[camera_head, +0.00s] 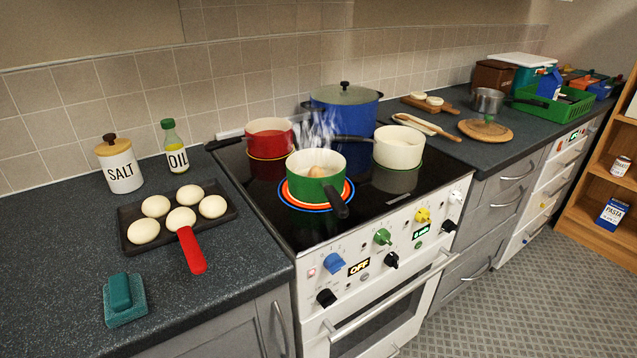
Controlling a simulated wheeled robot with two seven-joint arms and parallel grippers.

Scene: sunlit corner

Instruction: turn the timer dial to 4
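The stove's white front panel (345,282) carries several knobs. A blue knob (334,263), a green knob (382,237), a yellow knob (422,215) and a white knob (455,197) form the upper row. Black knobs sit lower, at the left (326,298), the middle (391,260) and the right (448,226). One display (358,267) reads OFF in yellow. A small green-lit display (422,232) seems to show minutes, but its digit is hard to read. I cannot tell which knob is the timer dial. Neither gripper is in view.
A baking tray (137,218) with buns lies on the left counter. The floor before the stove is clear.

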